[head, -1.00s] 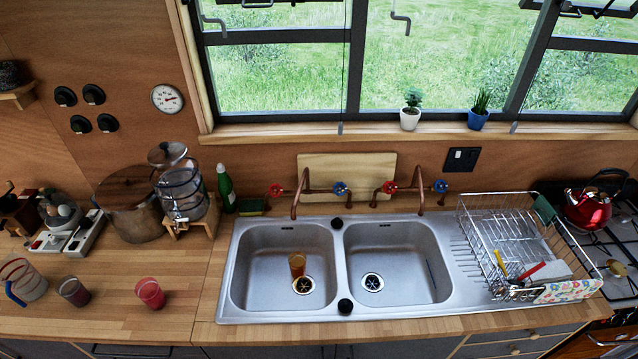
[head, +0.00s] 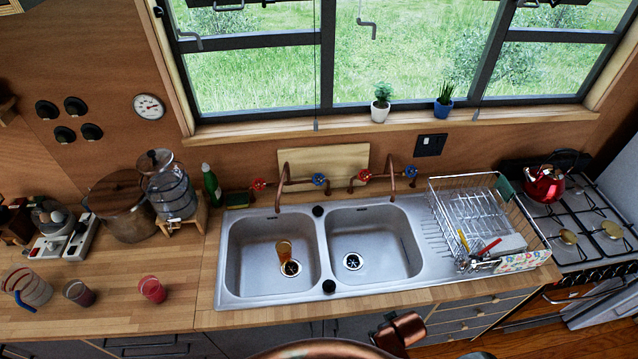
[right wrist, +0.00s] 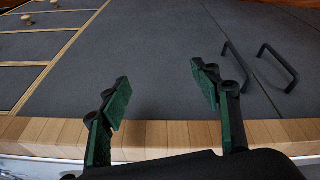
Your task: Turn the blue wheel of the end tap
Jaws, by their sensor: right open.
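Two copper taps stand behind the double sink in the head view, each with a red and a blue wheel. The right tap (head: 392,170) has its blue wheel (head: 411,172) at its right end and a red wheel (head: 365,175) at its left. The left tap (head: 284,163) has a blue wheel (head: 319,180) at right and a red wheel (head: 258,184) at left. My right gripper (right wrist: 160,76) is open and empty in the right wrist view, near grey cabinet fronts and well away from the wheels. My left gripper is not in view.
The sink (head: 272,297) has an amber glass (head: 284,251) in its left basin. A wire dish rack (head: 505,215) stands right of the right tap, with a red kettle (head: 544,185) on the stove beyond. Potted plants (head: 381,110) stand on the sill. The wooden counter edge (right wrist: 150,135) lies near my right gripper.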

